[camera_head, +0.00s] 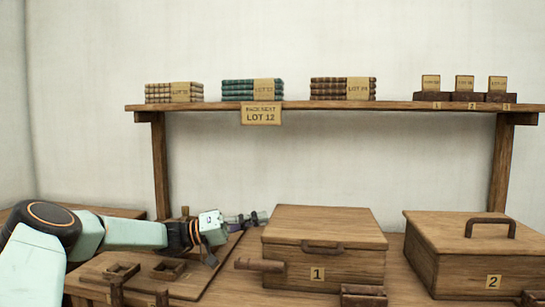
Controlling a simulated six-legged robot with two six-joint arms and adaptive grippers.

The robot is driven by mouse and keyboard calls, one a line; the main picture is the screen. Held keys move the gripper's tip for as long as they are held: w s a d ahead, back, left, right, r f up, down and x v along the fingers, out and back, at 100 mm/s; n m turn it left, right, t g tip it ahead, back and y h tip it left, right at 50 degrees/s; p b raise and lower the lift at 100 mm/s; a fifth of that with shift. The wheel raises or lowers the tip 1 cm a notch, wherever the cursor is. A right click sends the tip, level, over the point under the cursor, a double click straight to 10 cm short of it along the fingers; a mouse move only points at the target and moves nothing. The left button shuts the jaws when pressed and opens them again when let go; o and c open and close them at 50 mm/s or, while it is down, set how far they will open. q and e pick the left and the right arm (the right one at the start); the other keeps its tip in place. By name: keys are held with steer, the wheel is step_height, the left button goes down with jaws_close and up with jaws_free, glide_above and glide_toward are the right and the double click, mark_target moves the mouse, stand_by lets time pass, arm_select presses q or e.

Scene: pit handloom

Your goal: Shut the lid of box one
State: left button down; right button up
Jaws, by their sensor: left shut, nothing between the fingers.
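Box one (346,268) is a wooden box with a "1" label, standing on the table in the middle. Its lid (325,222) lies flat over the top, with a dark curved handle (322,246) at the front edge; I see no clear gap under it. A wooden peg (259,265) sticks out at its front left. My left gripper (260,217) is shut and empty, just left of the lid's back left corner; whether it touches the lid I cannot tell. My right gripper is not in view.
Box two (452,272), lidded with a top handle, stands to the right. A wooden board (205,283) with fittings lies left of box one, under my left arm. A shelf (400,105) behind holds folded cloth stacks and small labelled blocks. A wooden block (363,296) stands in front.

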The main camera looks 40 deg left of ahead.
arm_select(q)
steer(key=shift+s+d+f, duration=0.15)
steer(key=shift+d+f, duration=0.05)
steer(key=shift+f, duration=0.3)
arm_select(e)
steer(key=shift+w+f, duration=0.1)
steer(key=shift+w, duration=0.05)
arm_select(q)
steer(key=shift+f, duration=0.1)
step_height(320, 180, up, 5)
steer(key=p, duration=0.1)
steer(key=s+a+f, duration=0.3)
steer(key=s+a, duration=0.2)
steer(key=a, duration=0.3)
steer(key=shift+f+b, duration=0.2)
steer(key=shift+b, duration=0.1)
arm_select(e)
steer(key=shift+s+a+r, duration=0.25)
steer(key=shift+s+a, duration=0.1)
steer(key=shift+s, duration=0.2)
